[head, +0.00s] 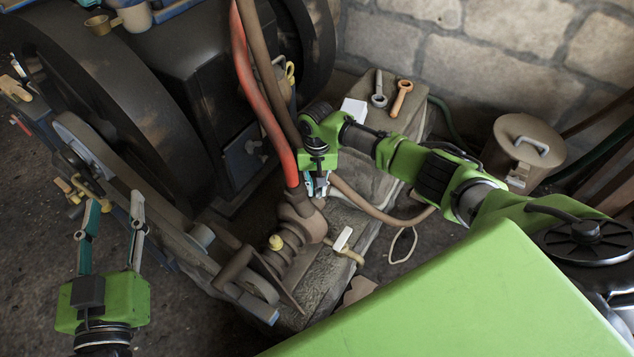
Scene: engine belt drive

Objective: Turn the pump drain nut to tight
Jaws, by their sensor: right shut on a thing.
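The brown pump (301,222) stands at the foot of the red hose, low in the middle of the head view. My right gripper (318,192) points down at the pump's upper right side, just right of the hose end. Its fingers are close together and shut on a small part there, apparently the pump drain nut. The fingers hide this part, so its angle cannot be told. My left gripper (114,203) is open and empty at the lower left, beside the engine's belt and well away from the pump.
The red hose (263,95) runs down close left of my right gripper. A tagged valve (343,241) sits right of the pump. Two wrenches (390,97) lie on the stone block behind. A lidded can (521,150) stands at the right. The engine's large wheel (110,110) fills the left.

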